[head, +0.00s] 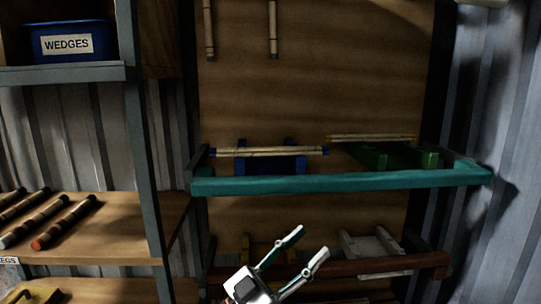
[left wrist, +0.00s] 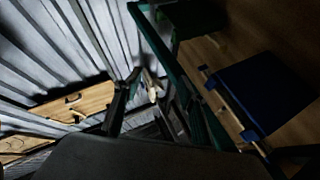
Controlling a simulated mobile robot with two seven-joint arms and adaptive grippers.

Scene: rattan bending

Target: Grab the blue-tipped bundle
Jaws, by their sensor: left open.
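The blue-tipped bundle (head: 270,151) is a pale, thin rattan bundle with blue ends. It lies level across a blue holder (head: 272,166) on the teal-edged shelf in the head view. The blue holder (left wrist: 255,92) also shows in the left wrist view, with part of a pale stick along its near side. My left gripper (head: 312,240) is open and empty, below and slightly right of the bundle, apart from it, in front of the lower rack. My right gripper is in neither view.
A second pale bundle (head: 372,137) lies on a green holder (head: 385,157) to the right. The teal shelf edge (head: 340,181) runs between my gripper and the bundle. A lower brown bar (head: 360,265) and a grey upright (head: 143,130) stand nearby. A blue WEDGES bin (head: 68,42) is upper left.

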